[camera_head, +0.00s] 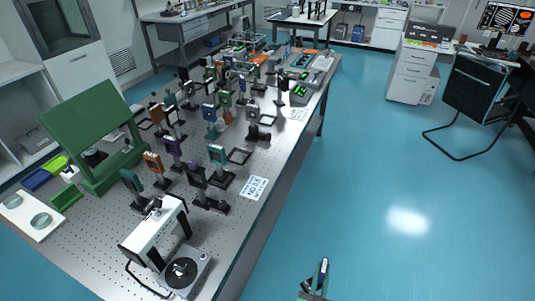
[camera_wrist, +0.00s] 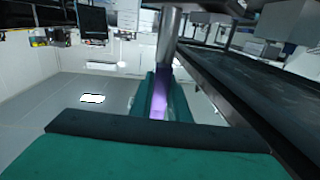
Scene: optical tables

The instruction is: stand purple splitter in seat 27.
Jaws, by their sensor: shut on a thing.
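My gripper (camera_head: 321,275) is low in the head view, out over the blue floor to the right of the long optical table (camera_head: 262,215). In the wrist view its teal fingers (camera_wrist: 158,98) are shut on a purple, glassy piece (camera_wrist: 158,104), which I take for the purple splitter. A silver post (camera_wrist: 170,42) extends from between the fingers. The splitter is too small to make out in the head view. I cannot read which seat is 27.
Several upright optic mounts crowd the table, including a purple one (camera_head: 172,147) and a teal one (camera_head: 217,155). A white-and-black instrument (camera_head: 155,228) stands at the near end. A printed card (camera_head: 254,188) lies near the right edge. A green panel (camera_head: 88,120) stands left.

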